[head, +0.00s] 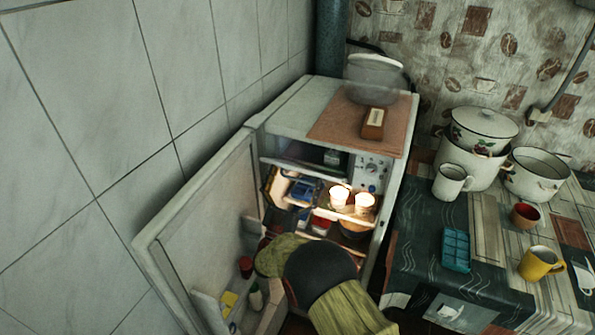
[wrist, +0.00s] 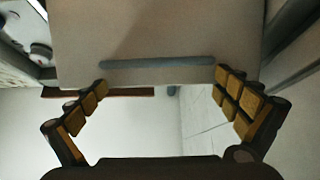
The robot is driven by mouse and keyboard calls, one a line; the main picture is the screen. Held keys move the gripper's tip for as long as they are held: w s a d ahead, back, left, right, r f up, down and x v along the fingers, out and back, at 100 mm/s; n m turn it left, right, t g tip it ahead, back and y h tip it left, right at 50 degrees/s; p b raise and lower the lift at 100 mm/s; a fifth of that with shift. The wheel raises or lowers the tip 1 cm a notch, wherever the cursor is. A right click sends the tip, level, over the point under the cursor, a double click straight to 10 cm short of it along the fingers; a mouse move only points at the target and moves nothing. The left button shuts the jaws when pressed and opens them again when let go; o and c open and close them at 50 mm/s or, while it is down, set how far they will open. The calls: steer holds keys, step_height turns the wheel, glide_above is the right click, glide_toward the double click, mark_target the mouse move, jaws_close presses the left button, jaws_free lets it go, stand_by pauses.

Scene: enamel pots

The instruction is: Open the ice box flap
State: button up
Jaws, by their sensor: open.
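The fridge (head: 385,215) stands against the tiled wall with its door (head: 195,225) swung open to the left. The ice box (head: 305,152) is the dark space at the top left of its inside; its flap cannot be made out clearly in the head view. My gripper (wrist: 160,82) is open in the wrist view, its padded fingers apart with nothing between them. A pale panel (wrist: 150,30) with a grey-blue bar (wrist: 157,63) lies just beyond the fingertips. I cannot tell whether this panel is the flap. My arm hides the fridge's lower front in the head view.
Two lit white cups (head: 351,199) stand on a fridge shelf. A small box (head: 373,123) and a pot (head: 376,75) sit on top of the fridge. The table (head: 405,260) at right holds pots (head: 465,165), mugs and a teal ice tray (head: 456,250).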

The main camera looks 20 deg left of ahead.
steer(key=v, duration=0.7)
steer(key=shift+w+f, duration=0.2)
steer(key=shift+f, duration=0.25)
steer(key=shift+f, duration=0.1)
stand_by(0.6)
